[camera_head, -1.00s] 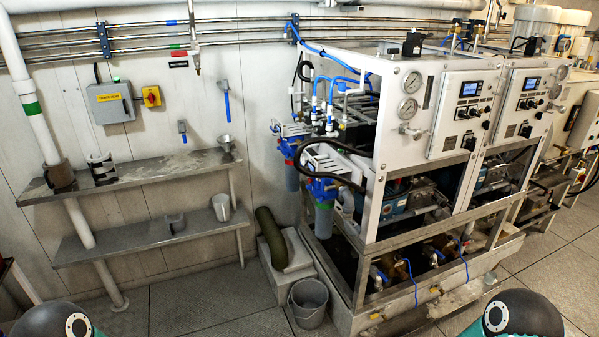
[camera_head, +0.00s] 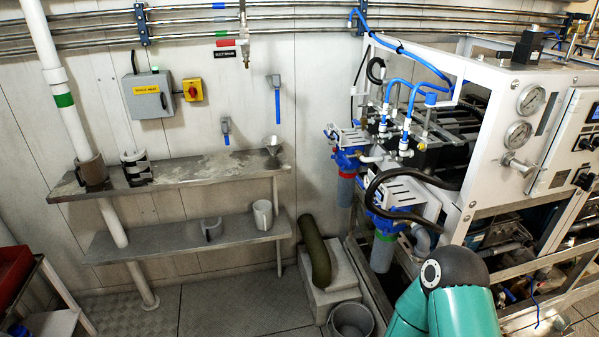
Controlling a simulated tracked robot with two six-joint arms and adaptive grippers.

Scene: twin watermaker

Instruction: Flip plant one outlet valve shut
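The nearer watermaker plant in a white frame (camera_head: 476,200) stands at the right, with two round gauges and blue tubing. Two valves with long blue levers hanging down are on the back wall, one higher (camera_head: 277,97) and one lower (camera_head: 226,131). Small blue-topped fittings (camera_head: 407,128) sit at the plant's left end. I cannot tell from labels which of these is the plant one outlet valve. A teal and black link of my arm covers the plant's lower front. Neither of my grippers shows in the view.
Two metal shelves (camera_head: 180,171) on the left wall hold cups and brackets. A grey bucket (camera_head: 351,319) and a green hose (camera_head: 315,250) on a pale block are near the plant's left end. A red bin (camera_head: 14,272) is at the left edge. Floor before the shelves is clear.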

